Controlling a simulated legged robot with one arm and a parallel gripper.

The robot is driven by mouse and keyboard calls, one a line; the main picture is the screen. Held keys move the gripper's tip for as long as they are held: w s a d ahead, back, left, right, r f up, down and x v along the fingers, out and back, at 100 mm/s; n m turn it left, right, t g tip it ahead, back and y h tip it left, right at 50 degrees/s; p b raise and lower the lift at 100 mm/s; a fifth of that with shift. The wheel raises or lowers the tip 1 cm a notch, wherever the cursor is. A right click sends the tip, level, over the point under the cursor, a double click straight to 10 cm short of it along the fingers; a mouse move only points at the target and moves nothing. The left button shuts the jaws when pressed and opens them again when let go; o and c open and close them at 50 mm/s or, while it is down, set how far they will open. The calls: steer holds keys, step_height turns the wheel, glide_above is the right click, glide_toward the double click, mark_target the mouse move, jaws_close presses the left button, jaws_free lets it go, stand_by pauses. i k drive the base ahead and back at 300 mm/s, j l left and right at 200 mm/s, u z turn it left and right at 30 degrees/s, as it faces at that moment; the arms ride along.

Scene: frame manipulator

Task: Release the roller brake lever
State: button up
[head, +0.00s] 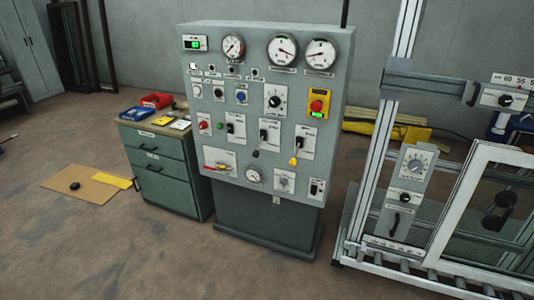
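A grey upright panel (412,182) is fixed to the aluminium frame on the right. Low on this panel is a small black lever (395,223), close to upright and just above the rollers (445,278). Its label is too small to read, so I cannot confirm that it is the roller brake lever. Above it on the same panel are a dark knob (405,198) and a round dial (417,164). My gripper is not in view.
A grey control cabinet (212,120) with gauges, switches and small levers stands in the centre. A green drawer unit (165,175) is left of it. A glazed door (490,215) with a black handle is at the right. Floor in front is clear.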

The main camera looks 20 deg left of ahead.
mark_target(255, 155)
steer(key=i+j, duration=0.15)
steer(key=j, duration=0.35)
steer(key=i+j, duration=0.15)
steer(key=j, duration=0.4)
steer(key=i+j, duration=0.15)
steer(key=j, duration=0.35)
steer(key=i+j, duration=0.15)
steer(key=j, duration=0.4)
steer(key=i+j, duration=0.2)
steer(key=j, duration=0.3)
steer(key=i+j, duration=0.15)
steer(key=j, duration=0.4)
steer(key=i+j, duration=0.15)
steer(key=j, duration=0.35)
steer(key=i+j, duration=0.15)
steer(key=j, duration=0.35)
steer(key=i, duration=0.5)
steer(key=l+z, duration=0.05)
